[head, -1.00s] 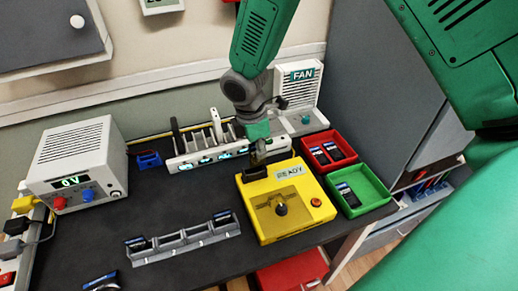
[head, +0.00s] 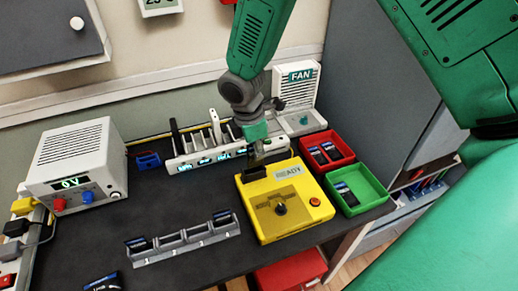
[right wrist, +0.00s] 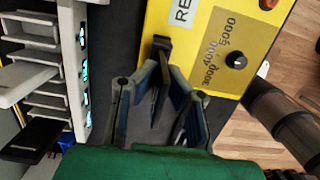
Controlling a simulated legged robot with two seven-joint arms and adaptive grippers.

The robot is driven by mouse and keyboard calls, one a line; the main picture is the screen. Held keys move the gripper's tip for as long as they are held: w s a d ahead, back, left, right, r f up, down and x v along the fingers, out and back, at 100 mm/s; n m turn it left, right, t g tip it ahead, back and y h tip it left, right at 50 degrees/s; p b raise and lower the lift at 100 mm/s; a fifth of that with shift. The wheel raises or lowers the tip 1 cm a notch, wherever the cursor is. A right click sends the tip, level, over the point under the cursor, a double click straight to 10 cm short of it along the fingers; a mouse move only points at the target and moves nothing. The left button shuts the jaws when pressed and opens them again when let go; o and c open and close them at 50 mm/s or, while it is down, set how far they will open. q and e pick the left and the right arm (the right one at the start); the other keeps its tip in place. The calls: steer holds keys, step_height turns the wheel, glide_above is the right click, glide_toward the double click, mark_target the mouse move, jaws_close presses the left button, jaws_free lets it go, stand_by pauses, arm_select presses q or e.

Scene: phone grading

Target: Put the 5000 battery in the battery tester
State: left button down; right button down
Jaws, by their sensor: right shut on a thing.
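The yellow battery tester (head: 292,228) stands at the right front of the dark table, with a knob, a display and a red button on top. Its dial shows 3000, 4000 and 5000 in the right wrist view (right wrist: 193,70). My right gripper (head: 257,150) is at the tester's back left edge, pointing down. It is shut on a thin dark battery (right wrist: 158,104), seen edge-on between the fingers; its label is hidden. A black piece (right wrist: 162,46) at the tester's edge lies close to the battery; whether they touch I cannot tell. My left gripper is not in view.
A white charger rack (head: 190,164) stands behind, left of my gripper. A red tray (head: 338,146) and green tray (head: 372,192) hold batteries at right. A power supply (head: 80,165) stands at left.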

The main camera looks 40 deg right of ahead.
mark_target(256, 166)
steer(key=shift+a, duration=0.3)
steer(key=shift+a, duration=0.35)
stand_by(0.4)
steer(key=shift+d+f, duration=0.1)
steer(key=shift+f, duration=0.05)
steer(key=shift+d+f, duration=0.1)
steer(key=shift+f, duration=0.35)
steer(key=shift+f+b, duration=0.5)
steer(key=shift+f, duration=0.8)
steer(key=shift+f, duration=0.1)
steer(key=shift+d+f, duration=0.1)
steer(key=shift+f, duration=0.05)
